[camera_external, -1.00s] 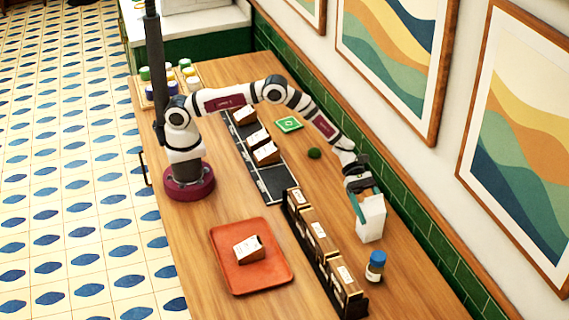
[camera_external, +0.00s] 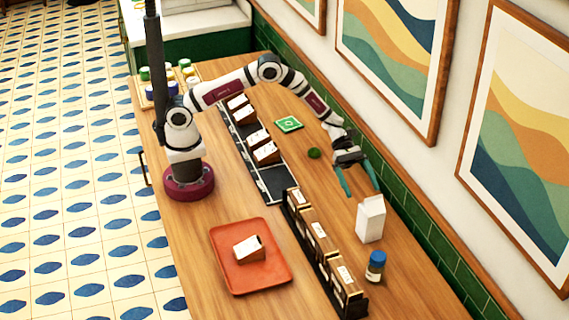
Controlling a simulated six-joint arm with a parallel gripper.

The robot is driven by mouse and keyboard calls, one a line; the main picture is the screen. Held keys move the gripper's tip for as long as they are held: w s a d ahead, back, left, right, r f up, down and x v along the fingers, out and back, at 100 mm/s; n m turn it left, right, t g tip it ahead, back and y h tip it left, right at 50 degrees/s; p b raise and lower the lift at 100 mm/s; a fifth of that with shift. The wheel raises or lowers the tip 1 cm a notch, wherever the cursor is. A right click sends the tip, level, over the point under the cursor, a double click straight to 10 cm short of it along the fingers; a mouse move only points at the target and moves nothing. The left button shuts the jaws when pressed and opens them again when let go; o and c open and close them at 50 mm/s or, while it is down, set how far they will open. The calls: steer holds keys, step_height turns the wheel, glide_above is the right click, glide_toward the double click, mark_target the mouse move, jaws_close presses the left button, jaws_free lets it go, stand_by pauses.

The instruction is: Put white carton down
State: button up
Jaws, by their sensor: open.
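The white carton (camera_external: 370,219) stands upright on the wooden counter, near the green tiled wall at the right. My gripper (camera_external: 361,192) is open and empty. Its two teal fingers are spread apart just behind and above the carton, toward my arm. The fingers look clear of the carton.
A blue-capped jar (camera_external: 375,266) stands in front of the carton. A dark rack (camera_external: 329,277) of brown boxes is to its left. An orange tray (camera_external: 279,279) holds one box. A green ball (camera_external: 313,153) and a green card (camera_external: 289,124) lie farther back.

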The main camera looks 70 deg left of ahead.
steer(key=s+a+r+m+g+y, duration=0.1)
steer(key=s+a+r+m+y, duration=0.2)
steer(key=s+a+r+m, duration=0.4)
steer(key=s+a+r+m+g+y, duration=0.1)
steer(key=s+a+r+m+y, duration=0.4)
steer(key=s+a, duration=0.45)
steer(key=s+a+m+t+y, duration=0.1)
steer(key=s+a+m+y, duration=0.6)
steer(key=s+a+m, duration=0.4)
steer(key=s+a, duration=0.4)
steer(key=a, duration=0.4)
steer(key=shift+s+a+m+t, duration=0.3)
steer(key=shift+s+a+t, duration=0.05)
steer(key=shift+t, duration=0.05)
